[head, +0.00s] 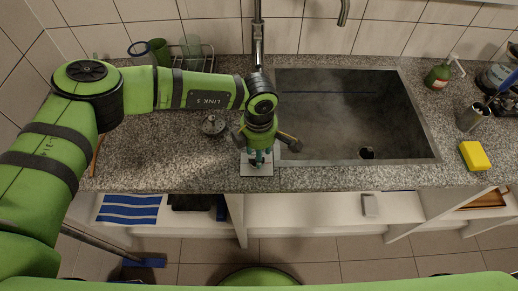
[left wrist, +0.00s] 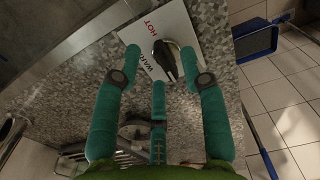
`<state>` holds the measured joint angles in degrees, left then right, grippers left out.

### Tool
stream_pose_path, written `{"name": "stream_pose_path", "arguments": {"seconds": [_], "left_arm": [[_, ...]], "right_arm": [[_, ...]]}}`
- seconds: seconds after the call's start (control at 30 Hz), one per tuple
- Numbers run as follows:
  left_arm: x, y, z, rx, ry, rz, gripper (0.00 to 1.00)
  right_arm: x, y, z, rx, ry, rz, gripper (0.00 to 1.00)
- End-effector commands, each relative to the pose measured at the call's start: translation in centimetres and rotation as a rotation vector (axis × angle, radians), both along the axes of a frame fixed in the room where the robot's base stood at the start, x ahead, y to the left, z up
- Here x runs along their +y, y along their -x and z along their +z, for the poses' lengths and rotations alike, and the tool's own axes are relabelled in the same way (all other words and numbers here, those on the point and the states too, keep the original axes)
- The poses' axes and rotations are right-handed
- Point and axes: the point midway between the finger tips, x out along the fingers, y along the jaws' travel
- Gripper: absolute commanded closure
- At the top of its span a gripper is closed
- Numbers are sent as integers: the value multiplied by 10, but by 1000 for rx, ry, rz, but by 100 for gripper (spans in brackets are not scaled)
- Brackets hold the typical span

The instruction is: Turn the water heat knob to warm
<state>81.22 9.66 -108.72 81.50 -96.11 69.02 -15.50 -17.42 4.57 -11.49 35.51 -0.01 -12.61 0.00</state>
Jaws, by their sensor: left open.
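The water heat knob (left wrist: 165,58), black with a shiny metal part, sits on a white plate (left wrist: 181,22) marked HOT and WARM in the left wrist view. Its setting is hard to read. The plate (head: 257,171) also shows at the counter's front edge in the head view, where my gripper hides the knob. My left gripper (head: 258,157) points down over the plate. In the left wrist view its teal fingers (left wrist: 160,62) are spread apart, with the knob just beyond and between the tips. I cannot tell whether they touch it. My right gripper is in neither view.
A sink (head: 345,115) lies right of the plate, with a tap (head: 257,45) behind. A metal stopper-like item (head: 213,124) stands left of my gripper. A yellow sponge (head: 475,155), a metal cup (head: 472,117) and a green soap bottle (head: 437,76) are at the right.

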Motion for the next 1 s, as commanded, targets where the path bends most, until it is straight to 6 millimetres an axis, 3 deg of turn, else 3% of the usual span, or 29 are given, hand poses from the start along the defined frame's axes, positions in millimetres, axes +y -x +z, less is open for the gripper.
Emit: {"name": "stream_pose_path", "arguments": {"seconds": [0.4,0.5,0.53,0.83,1.0], "left_arm": [[0,0,-12,-1,1,-1,57],[0,0,-12,-1,2,-1,98],[0,0,-12,-1,2,-1,100],[0,0,-13,-1,2,-9,100],[-1,1,-16,-1,4,-56,100]], "right_arm": [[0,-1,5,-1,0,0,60],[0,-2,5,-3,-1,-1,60],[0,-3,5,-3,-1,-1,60],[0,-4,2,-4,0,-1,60],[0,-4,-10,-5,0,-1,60]]}}
